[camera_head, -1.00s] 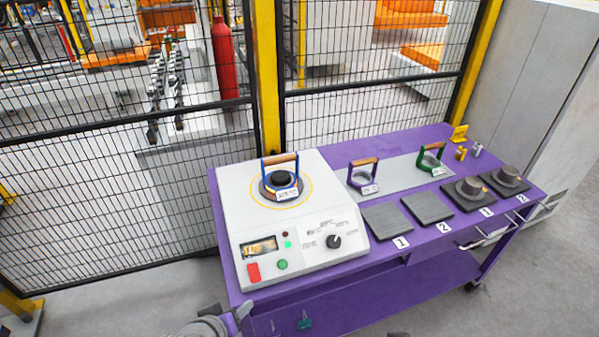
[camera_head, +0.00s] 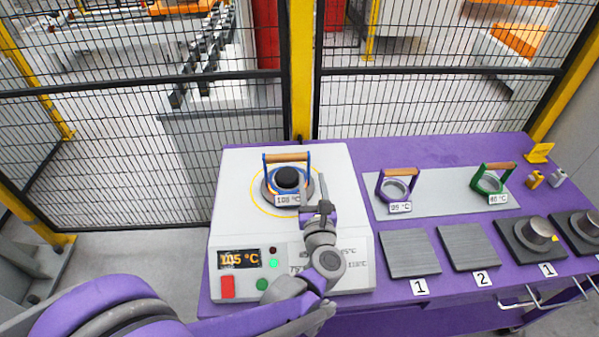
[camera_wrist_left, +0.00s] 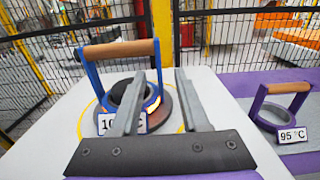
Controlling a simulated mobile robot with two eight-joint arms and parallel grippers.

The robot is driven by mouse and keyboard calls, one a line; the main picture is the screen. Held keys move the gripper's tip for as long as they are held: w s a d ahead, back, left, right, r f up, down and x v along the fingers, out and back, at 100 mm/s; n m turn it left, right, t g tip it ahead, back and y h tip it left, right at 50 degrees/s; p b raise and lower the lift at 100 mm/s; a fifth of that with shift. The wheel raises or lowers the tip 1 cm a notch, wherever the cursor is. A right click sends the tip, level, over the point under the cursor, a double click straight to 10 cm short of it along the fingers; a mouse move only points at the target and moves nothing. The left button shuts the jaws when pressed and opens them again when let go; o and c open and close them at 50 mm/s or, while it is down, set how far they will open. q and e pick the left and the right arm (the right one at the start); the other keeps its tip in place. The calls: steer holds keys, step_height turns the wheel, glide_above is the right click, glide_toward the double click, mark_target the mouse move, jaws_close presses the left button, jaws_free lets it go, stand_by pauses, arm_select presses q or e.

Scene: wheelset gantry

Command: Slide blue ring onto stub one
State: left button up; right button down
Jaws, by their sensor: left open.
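The blue ring (camera_head: 286,194), with a blue bracket, wooden handle and 105 °C tag, sits around the dark core on the white heater (camera_head: 232,180). It also shows in the left wrist view (camera_wrist_left: 154,103), where its tag is partly covered by a finger. My left gripper (camera_head: 322,194) is over the heater, just right of and nearer than the ring. Its fingers (camera_wrist_left: 160,80) are open and empty, pointing toward the ring and handle. Stub one (camera_head: 539,229) is a grey cylinder on a dark base behind a "1" label at right. My right gripper is not in view.
The purple ring (camera_head: 396,187) and green ring (camera_head: 489,182) stand on a grey strip. Two flat grey plates (camera_head: 410,253) lie in front. A second stub (camera_head: 589,222) is at the right edge. A mesh fence (camera_head: 110,130) stands behind the purple cart (camera_head: 460,150).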

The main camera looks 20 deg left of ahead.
mark_target(308, 167)
arm_select(q)
steer(key=x, duration=0.4)
steer(key=shift+s+a, duration=0.15)
steer(key=shift+a, duration=0.05)
steer(key=x, duration=0.4)
steer(key=p+x, duration=0.1)
steer(key=x, duration=0.1)
steer(key=shift+d+f, duration=0.1)
steer(key=shift+f, duration=0.3)
jaws_close()
stand_by(0.7)
